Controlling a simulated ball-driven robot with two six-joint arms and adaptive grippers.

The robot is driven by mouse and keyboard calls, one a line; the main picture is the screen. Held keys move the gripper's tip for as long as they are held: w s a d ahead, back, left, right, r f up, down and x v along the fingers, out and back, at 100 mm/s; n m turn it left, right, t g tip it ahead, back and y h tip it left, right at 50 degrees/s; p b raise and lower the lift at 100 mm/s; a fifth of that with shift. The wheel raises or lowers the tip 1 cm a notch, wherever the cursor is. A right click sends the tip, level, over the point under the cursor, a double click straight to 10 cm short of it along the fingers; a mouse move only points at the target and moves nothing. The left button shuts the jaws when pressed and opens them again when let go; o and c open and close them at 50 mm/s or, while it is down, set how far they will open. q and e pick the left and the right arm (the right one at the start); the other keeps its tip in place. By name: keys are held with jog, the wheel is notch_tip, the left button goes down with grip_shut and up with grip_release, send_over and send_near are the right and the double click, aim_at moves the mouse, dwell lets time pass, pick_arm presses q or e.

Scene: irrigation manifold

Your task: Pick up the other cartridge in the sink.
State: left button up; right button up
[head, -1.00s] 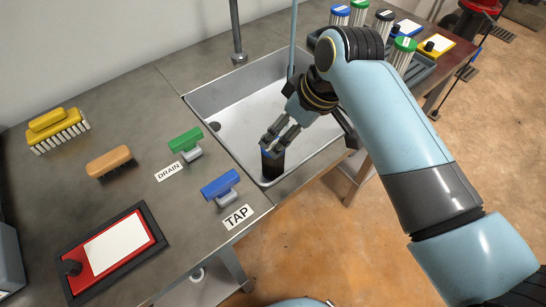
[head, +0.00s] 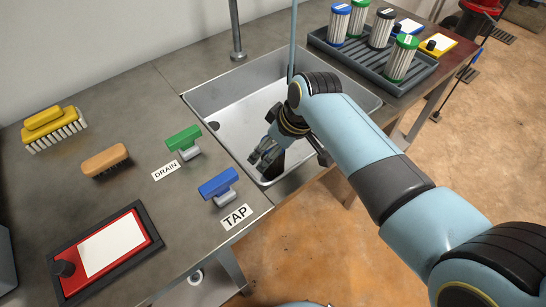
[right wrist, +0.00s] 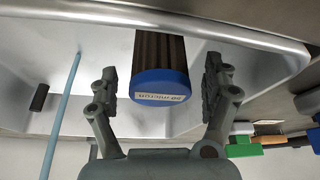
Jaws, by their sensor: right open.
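A dark pleated cartridge with a blue end cap (right wrist: 160,86) shows in the right wrist view, between my right gripper's fingers (right wrist: 160,88). There is a gap on both sides, and neither finger touches it. Its white label is upside down and seems to read "50 micron". In the head view the cartridge (head: 270,173) is a dark shape near the front corner of the sink (head: 225,93), mostly hidden behind my gripper. My right gripper (head: 263,160) is open and low inside the sink. My left gripper is out of view.
A grey rack (head: 360,62) with several capped cartridges stands right of the sink. A light-blue rod (head: 293,40) rises from the sink. Green (head: 184,139) and blue (head: 219,183) handles, labelled DRAIN and TAP, sit beside its left edge. Brushes lie farther left.

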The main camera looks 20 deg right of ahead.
jog(key=c, duration=1.3)
jog(key=shift+r, duration=0.15)
jog(key=shift+c, duration=0.3)
